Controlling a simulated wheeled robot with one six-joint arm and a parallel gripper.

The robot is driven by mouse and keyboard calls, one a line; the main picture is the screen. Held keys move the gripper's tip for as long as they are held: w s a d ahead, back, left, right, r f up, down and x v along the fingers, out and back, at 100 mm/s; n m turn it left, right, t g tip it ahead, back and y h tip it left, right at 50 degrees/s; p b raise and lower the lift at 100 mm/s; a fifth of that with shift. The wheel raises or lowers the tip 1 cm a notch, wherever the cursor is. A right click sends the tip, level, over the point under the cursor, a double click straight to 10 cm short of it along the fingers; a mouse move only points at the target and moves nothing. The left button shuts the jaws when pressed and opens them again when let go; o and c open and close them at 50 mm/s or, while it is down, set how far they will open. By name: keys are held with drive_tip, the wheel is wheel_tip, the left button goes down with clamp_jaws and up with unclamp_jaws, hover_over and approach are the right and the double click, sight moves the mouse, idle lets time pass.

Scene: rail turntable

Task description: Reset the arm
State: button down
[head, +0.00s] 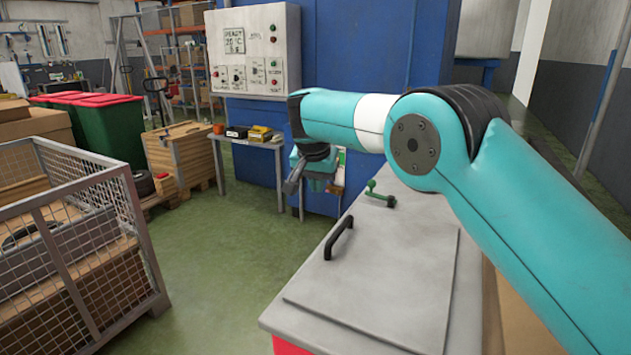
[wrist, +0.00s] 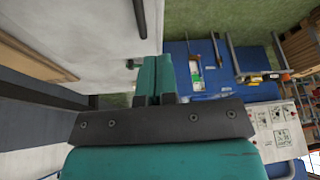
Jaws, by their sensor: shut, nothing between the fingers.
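My teal arm reaches in from the right in the head view, over a grey metal worktop. My gripper (head: 294,180) hangs at the end of the arm, left of the worktop and above the green floor. In the wrist view the two teal fingers of my gripper (wrist: 154,70) lie side by side, shut, with nothing held between them. My arm hides part of the worktop and the blue cabinet behind it.
The grey worktop (head: 400,275) has a black handle (head: 339,237) and a small green lever (head: 380,194). A mesh cage (head: 70,240) stands at left. A blue cabinet (head: 345,50) with a control panel (head: 254,50) and a small side table (head: 250,142) are behind. Green floor (head: 220,260) lies clear between.

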drive_tip(key=s+d+r+n+g+y+p, duration=0.1)
drive_tip(key=s+d+r+n, duration=0.25)
drive_tip(key=s, duration=0.35)
drive_tip(key=s+d+r+n+y, duration=0.1)
drive_tip(key=s+d+r+n, duration=0.15)
drive_tip(key=s+r, duration=0.4)
drive_tip(key=s+d+f+n+g+y, duration=0.1)
drive_tip(key=s+n, duration=0.1)
drive_tip(key=s, duration=1.3)
drive_tip(key=s+d+f+n+g+y+p, duration=0.1)
drive_tip(key=s+d+f+n+g+y, duration=0.1)
drive_tip(key=s, duration=1.3)
drive_tip(key=shift+s+f+n+y, duration=0.2)
drive_tip(key=shift+f+n+y, duration=0.1)
drive_tip(key=shift+n, duration=0.4)
